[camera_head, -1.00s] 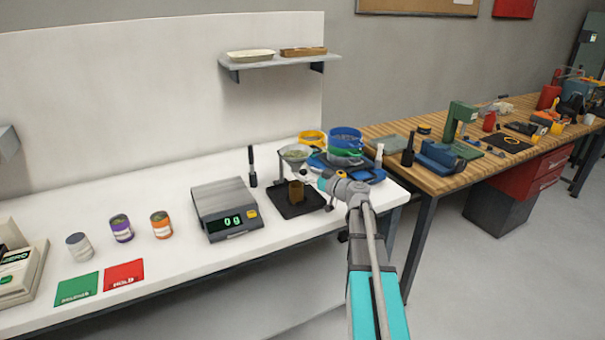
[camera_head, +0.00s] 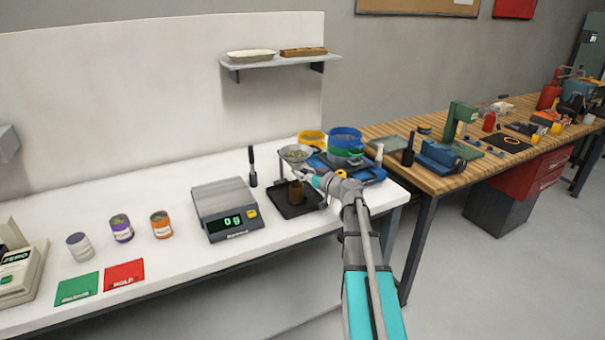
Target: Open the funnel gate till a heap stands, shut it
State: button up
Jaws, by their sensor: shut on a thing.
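The funnel (camera_head: 296,153) stands on a stand over a black tray (camera_head: 301,207), with grainy, pale greenish material showing in its top. A brown cup-like block (camera_head: 296,192) sits on the tray below the funnel. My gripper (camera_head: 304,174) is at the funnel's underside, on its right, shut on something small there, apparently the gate. The gate itself is too small and partly hidden by the gripper to make out. I cannot tell whether a heap stands on the block.
A scale (camera_head: 226,208) reading 0 g stands left of the tray. Stacked sieves (camera_head: 346,142) and a blue tray (camera_head: 372,175) stand close behind my arm.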

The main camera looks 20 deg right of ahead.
jog(key=shift+s+d, duration=0.1)
jog(key=shift+s, duration=1.25)
grip_shut()
jog(key=o, duration=1)
grip_release()
jog(key=shift+w, duration=0.1)
jog(key=v, duration=1.2)
